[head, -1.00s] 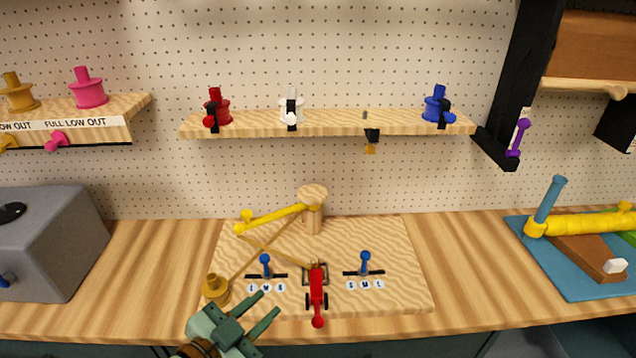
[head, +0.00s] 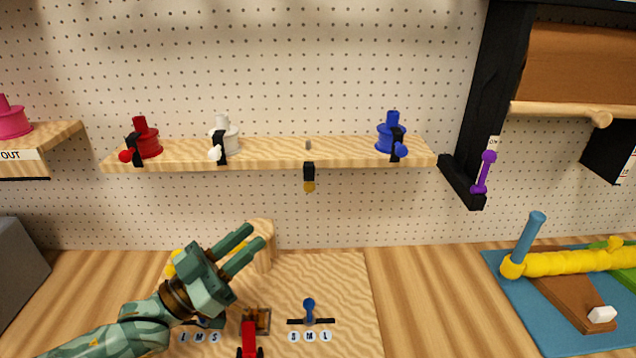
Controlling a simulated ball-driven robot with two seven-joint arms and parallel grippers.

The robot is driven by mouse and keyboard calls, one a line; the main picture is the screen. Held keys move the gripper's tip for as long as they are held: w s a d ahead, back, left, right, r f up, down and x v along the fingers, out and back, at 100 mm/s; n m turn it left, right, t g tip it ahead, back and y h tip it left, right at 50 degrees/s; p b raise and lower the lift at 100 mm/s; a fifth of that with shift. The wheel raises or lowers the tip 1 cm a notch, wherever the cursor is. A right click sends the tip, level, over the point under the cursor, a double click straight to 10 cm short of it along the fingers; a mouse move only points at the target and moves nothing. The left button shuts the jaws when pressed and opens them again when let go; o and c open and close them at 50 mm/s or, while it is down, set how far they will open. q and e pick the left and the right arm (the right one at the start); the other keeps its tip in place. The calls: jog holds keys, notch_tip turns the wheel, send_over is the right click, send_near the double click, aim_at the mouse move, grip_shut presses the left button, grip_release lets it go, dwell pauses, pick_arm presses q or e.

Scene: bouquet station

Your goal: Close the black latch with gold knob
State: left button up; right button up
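The black latch (head: 309,170) hangs down from the front edge of the wooden shelf, between the white and blue spools. Its gold knob (head: 309,187) is at the lower end, below the shelf. My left gripper (head: 254,236) is in the head view, below and left of the latch, over the wooden board. Its two green fingers are apart with nothing between them, pointing up and right. It is not touching the latch. My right gripper is not in view.
The shelf (head: 270,155) bears a red spool (head: 147,140), a white spool (head: 228,138) and a blue spool (head: 389,132), each with a black latch. A black bracket (head: 484,110) stands at right. The pegboard below the shelf is clear around the gold knob.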

aim_at(309, 184)
pick_arm(q)
jog(key=x, duration=1.4)
jog(key=shift+w+f, duration=0.15)
jog(key=shift+f, duration=0.05)
jog(key=shift+c, duration=0.4)
grip_shut()
